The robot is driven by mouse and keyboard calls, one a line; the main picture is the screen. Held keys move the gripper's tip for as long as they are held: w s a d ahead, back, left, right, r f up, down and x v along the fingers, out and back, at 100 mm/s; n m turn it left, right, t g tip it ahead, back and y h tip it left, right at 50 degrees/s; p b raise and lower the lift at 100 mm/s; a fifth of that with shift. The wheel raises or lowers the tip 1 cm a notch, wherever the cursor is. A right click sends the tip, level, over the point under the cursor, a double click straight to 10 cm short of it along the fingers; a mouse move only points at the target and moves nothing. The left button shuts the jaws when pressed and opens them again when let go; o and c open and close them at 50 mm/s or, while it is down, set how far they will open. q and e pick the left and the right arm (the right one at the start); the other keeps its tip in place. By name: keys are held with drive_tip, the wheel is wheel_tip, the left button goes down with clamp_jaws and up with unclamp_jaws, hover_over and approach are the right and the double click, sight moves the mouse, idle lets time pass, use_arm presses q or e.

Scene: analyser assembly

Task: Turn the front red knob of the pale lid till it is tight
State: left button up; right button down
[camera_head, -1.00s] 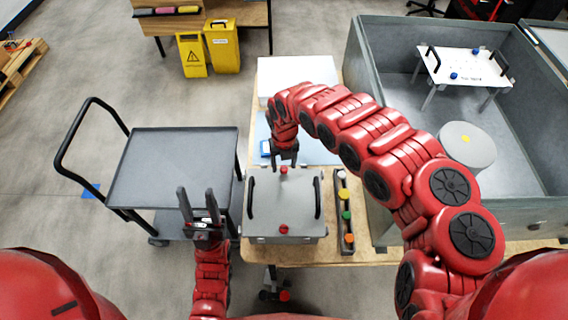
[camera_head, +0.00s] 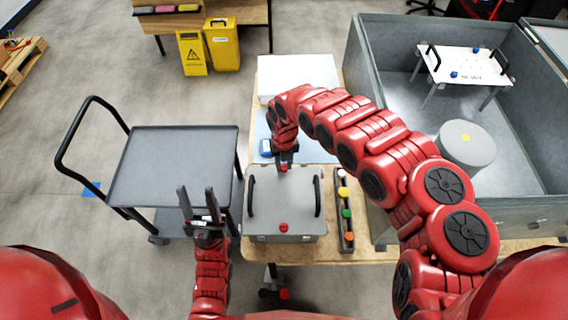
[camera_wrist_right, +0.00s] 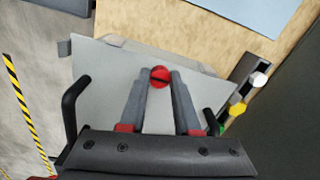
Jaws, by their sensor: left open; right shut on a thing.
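The pale grey lid (camera_head: 265,200) lies on a box on the wooden table, with a black handle on its left and right sides. One red knob (camera_head: 283,227) stands at the lid edge nearer me, with nothing touching it. The other red knob (camera_wrist_right: 160,77) is at the far edge; it has a dark slot across its top. My right gripper (camera_head: 284,166) points down at this far knob and is shut on it, one finger on each side in the right wrist view (camera_wrist_right: 160,85). My left gripper (camera_head: 202,198) is open and empty, left of the box.
A narrow dark tray (camera_head: 338,200) with coloured knobs stands right of the box. A black cart (camera_head: 165,170) is at the left. A large grey bin (camera_head: 365,100) holding a white panel and a drum is at the right. A white box (camera_head: 300,70) stands behind.

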drive_tip(key=shift+m, duration=0.3)
